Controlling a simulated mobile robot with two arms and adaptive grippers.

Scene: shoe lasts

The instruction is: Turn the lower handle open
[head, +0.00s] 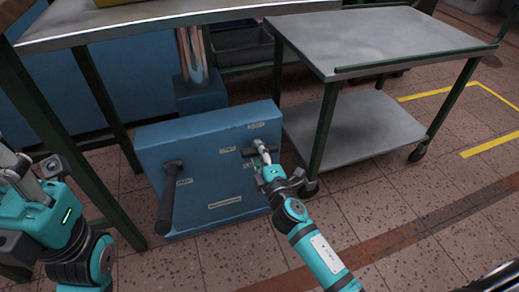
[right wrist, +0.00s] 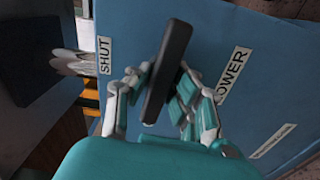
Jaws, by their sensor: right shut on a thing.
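The lower handle is a dark bar (right wrist: 168,72) on a blue panel box (head: 205,205). It sits beside a label reading LOWER (right wrist: 232,74) in the right wrist view; a label reading SHUT (right wrist: 105,55) is to its left. My right gripper (head: 264,158) has its fingers closed around the bar, which shows between them in the wrist view (right wrist: 158,92). The bar stands tilted in that view. In the head view the gripper partly hides this handle. My left arm is at the left edge; its gripper (head: 18,170) is too unclear to read.
A second dark handle (head: 166,205) hangs down on the box's left side. A metal cart (head: 390,40) on wheels stands right of the box, its leg close to my right gripper. A steel-topped table (head: 150,14) stands behind. Tiled floor at the lower right is mostly free.

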